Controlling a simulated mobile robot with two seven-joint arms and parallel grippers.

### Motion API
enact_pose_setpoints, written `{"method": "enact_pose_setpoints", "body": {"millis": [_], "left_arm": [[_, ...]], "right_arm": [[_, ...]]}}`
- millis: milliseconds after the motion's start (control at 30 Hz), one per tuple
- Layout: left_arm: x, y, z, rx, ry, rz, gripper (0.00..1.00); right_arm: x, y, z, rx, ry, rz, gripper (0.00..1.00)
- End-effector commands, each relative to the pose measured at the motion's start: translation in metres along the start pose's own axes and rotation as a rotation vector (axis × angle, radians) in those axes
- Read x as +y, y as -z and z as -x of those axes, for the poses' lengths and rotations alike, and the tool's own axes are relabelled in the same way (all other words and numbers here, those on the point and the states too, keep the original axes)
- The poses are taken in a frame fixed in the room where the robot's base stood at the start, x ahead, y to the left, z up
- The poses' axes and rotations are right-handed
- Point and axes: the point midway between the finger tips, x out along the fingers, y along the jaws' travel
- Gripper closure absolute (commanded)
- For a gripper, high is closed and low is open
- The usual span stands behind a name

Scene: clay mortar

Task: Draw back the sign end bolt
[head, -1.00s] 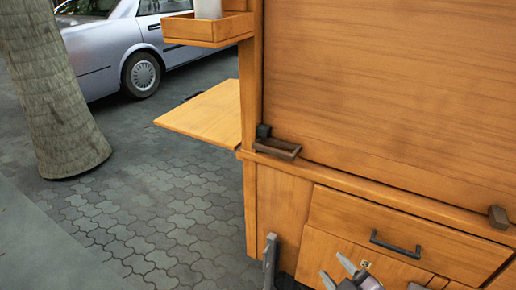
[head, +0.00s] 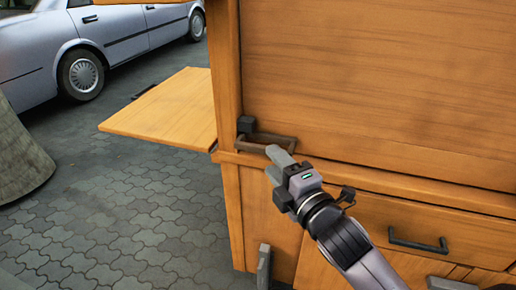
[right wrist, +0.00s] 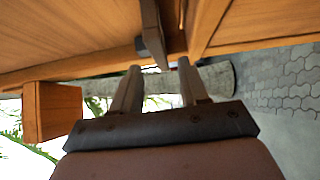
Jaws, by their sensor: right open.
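The bolt (head: 268,140) is a brown bar-shaped handle beside a dark block, at the lower left corner of the large wooden panel (head: 380,80). My right gripper (head: 277,159) is open just in front of and below the handle, and partly covers its right end. In the right wrist view the dark bolt (right wrist: 151,30) points down toward the gap between the open fingertips (right wrist: 160,67). I cannot tell whether a finger touches it. Nothing is held. My left gripper is not in view.
A wooden side shelf (head: 170,108) sticks out left of the cart. Below the ledge is a drawer with a dark handle (head: 418,244). A grey upright piece (head: 264,265) stands at the cart's lower front. A tree trunk (head: 20,160) and a car (head: 110,45) are farther left.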

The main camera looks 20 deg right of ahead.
Motion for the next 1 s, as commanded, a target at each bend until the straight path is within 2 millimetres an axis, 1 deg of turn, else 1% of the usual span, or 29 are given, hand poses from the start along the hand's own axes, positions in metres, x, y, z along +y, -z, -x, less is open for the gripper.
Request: {"method": "enact_pose_setpoints", "body": {"millis": [200,400,567,800,833,867,900,967,1000], "left_arm": [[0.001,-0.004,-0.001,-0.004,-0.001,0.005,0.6],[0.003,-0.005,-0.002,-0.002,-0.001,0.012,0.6],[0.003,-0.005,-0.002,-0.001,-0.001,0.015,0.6],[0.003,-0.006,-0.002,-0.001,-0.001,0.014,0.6],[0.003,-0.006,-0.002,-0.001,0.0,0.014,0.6],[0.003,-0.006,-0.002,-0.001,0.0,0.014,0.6],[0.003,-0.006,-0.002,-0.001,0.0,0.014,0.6],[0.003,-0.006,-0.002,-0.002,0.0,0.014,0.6],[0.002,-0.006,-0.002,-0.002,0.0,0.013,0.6]], "right_arm": [[0.0,0.0,-0.03,0.0,-0.001,-0.002,0.56],[0.0,0.0,-0.051,0.001,-0.001,-0.002,0.56],[0.0,0.001,-0.058,0.002,0.0,-0.002,0.56],[0.0,0.001,-0.059,0.002,0.001,-0.003,0.56],[0.0,0.001,-0.059,0.002,0.001,-0.003,0.59],[0.0,0.001,-0.059,0.001,0.001,-0.003,0.69],[0.0,0.001,-0.059,0.001,0.001,-0.003,0.82],[0.0,0.001,-0.059,0.001,0.001,-0.003,1.0],[0.0,0.0,-0.059,0.001,0.001,-0.003,1.0]]}}
